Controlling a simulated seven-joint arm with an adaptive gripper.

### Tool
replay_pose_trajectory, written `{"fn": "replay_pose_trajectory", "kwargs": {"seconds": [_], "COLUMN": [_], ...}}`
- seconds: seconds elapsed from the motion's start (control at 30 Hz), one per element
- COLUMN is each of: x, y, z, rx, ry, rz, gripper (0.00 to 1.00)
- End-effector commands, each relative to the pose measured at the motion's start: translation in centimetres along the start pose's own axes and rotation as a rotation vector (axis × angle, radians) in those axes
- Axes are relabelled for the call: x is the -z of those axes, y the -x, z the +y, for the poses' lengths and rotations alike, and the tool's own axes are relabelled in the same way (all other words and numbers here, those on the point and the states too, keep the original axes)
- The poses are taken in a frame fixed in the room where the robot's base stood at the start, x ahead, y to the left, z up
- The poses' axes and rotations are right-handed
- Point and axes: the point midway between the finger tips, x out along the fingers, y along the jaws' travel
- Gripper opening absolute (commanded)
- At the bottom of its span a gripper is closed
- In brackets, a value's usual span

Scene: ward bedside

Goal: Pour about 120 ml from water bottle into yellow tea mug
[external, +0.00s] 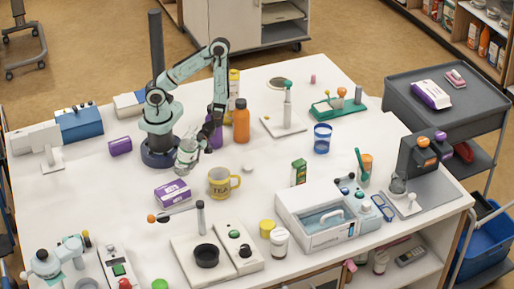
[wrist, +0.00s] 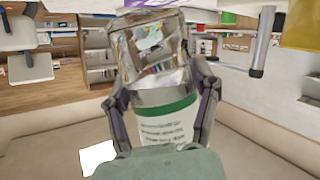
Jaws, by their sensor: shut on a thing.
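The yellow tea mug (external: 220,184) stands upright on the white table, with its handle to the right and "TEA" on its side. My gripper (external: 194,148) is shut on the water bottle (external: 185,161), a clear bottle held above the table, left of and behind the mug. In the wrist view the bottle (wrist: 152,55) shows its clear body, a green band and a white label between my fingers (wrist: 160,105). The bottle looks tilted; its exact angle and its mouth are hard to make out. A yellow surface, likely the mug (wrist: 305,25), shows at the wrist view's top right. No stream is visible.
A purple-and-white box (external: 173,192) lies left of the mug.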

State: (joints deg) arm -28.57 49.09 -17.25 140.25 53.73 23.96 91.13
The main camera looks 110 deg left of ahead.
Motion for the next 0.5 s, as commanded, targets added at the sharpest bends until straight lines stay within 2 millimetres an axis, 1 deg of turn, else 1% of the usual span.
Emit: {"fn": "replay_pose_trajectory", "kwargs": {"seconds": [0.1, 0.2, 0.3, 0.5], "x": [-0.9, -0.1, 0.3, 0.6], "y": [-0.1, 0.3, 0.5, 0.6], "z": [-0.9, -1.3, -1.5, -1.7], "rx": [0.045, 0.076, 0.094, 0.106], "ry": [-0.106, -0.178, -0.223, -0.251], "rz": [-0.031, -0.051, -0.062, -0.068], "gripper": [0.20, 0.20, 0.20, 0.20]}}
